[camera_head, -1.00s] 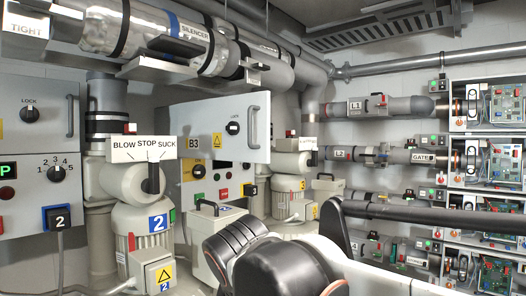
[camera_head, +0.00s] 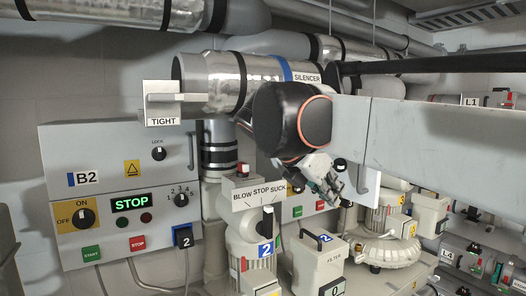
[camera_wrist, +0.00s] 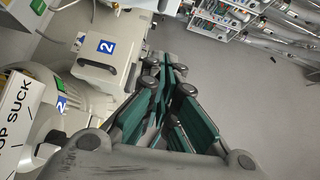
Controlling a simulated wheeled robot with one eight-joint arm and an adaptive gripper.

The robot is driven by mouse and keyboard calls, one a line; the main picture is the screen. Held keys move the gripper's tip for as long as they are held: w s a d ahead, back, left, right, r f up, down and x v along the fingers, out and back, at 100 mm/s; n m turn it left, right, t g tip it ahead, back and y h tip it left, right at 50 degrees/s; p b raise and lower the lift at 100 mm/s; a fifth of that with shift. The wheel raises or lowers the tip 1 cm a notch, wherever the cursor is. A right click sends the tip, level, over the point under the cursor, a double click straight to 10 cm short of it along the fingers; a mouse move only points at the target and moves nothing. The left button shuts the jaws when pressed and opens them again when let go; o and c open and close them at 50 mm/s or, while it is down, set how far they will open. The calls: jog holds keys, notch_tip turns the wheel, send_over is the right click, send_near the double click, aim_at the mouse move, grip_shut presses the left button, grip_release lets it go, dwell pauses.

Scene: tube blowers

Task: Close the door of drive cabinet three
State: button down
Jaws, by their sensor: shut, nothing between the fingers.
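Drive cabinet three is mostly hidden behind my arm in the head view. A pale panel edge with a handle (camera_head: 368,188) shows just right of my gripper, probably its door; how far it stands open cannot be told. A dark knob (camera_head: 341,164) shows beside it. My gripper (camera_head: 333,192) points down and right in front of this panel, shut and empty; whether it touches the panel is unclear. In the wrist view my gripper (camera_wrist: 168,68) has its green-padded fingers together, with no cabinet door visible.
Cabinet B2 (camera_head: 90,150) stands at left with its upper door against the box. The silencer pipe (camera_head: 225,82) runs behind my wrist. Grey floor (camera_wrist: 235,85) is free in the wrist view.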

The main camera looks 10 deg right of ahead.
jog(key=w+d+r+p+x, duration=0.1)
jog(key=r+p+x, duration=0.1)
jog(key=x, duration=1)
jog(key=shift+d+p, duration=0.45)
jog(key=shift+p, duration=0.15)
jog(key=shift+d+f, duration=0.1)
